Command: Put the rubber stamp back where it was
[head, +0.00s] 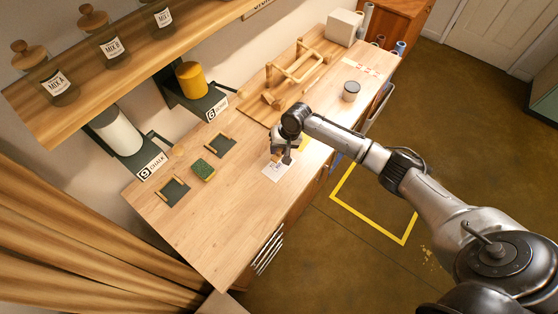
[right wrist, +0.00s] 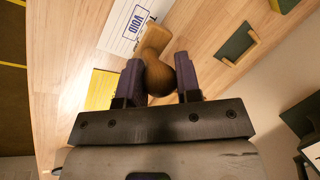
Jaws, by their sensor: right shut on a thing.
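My right gripper (head: 283,157) is over the wooden table, above a white card (head: 275,174). In the right wrist view the gripper (right wrist: 160,82) is shut on the rounded brown wooden handle of the rubber stamp (right wrist: 154,62). The stamp's far end overlaps the edge of the card (right wrist: 118,38), which bears a blue boxed VOID mark. I cannot tell whether the stamp touches the card or table. Its printing face is hidden. My left gripper is not in view.
Two dark square pads with wooden edging (head: 172,190) (head: 220,145) and a green block (head: 203,170) lie left of the card. A yellow sheet (right wrist: 101,88) lies beside the gripper. A grey tin (head: 351,91) and wooden frame (head: 300,63) stand farther back. The front left tabletop is clear.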

